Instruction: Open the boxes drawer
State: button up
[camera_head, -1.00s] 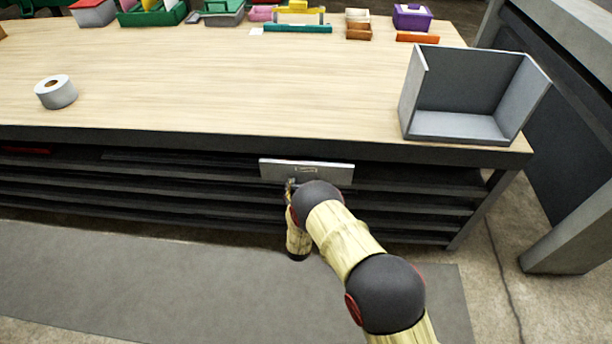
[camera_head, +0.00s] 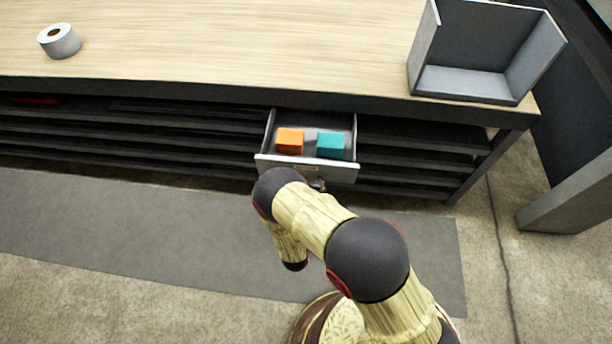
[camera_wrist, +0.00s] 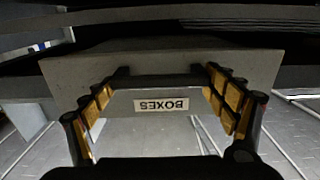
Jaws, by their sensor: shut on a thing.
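The boxes drawer (camera_head: 306,168) is pulled out from under the workbench top, with its inside showing from above. An orange box (camera_head: 290,140) and a teal box (camera_head: 331,145) lie inside it, side by side. In the wrist view the grey drawer front (camera_wrist: 255,68) carries a BOXES label (camera_wrist: 161,104), seen upside down. My gripper (camera_wrist: 160,82) is shut on the dark drawer handle (camera_wrist: 150,78), one finger at each side of it. In the head view my gripper is mostly hidden behind my arm, just in front of the drawer front.
The workbench (camera_head: 200,50) has a white tape roll (camera_head: 59,41) at left and a grey open-sided bin (camera_head: 470,82) at right. Dark shelves (camera_head: 130,135) flank the drawer. A grey mat (camera_head: 130,225) covers the floor in front. A table leg (camera_head: 570,200) stands at right.

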jog(key=shift+s, duration=0.4)
jog(key=o, duration=1.6)
jog(key=s, duration=1.2)
jog(key=shift+a, duration=0.25)
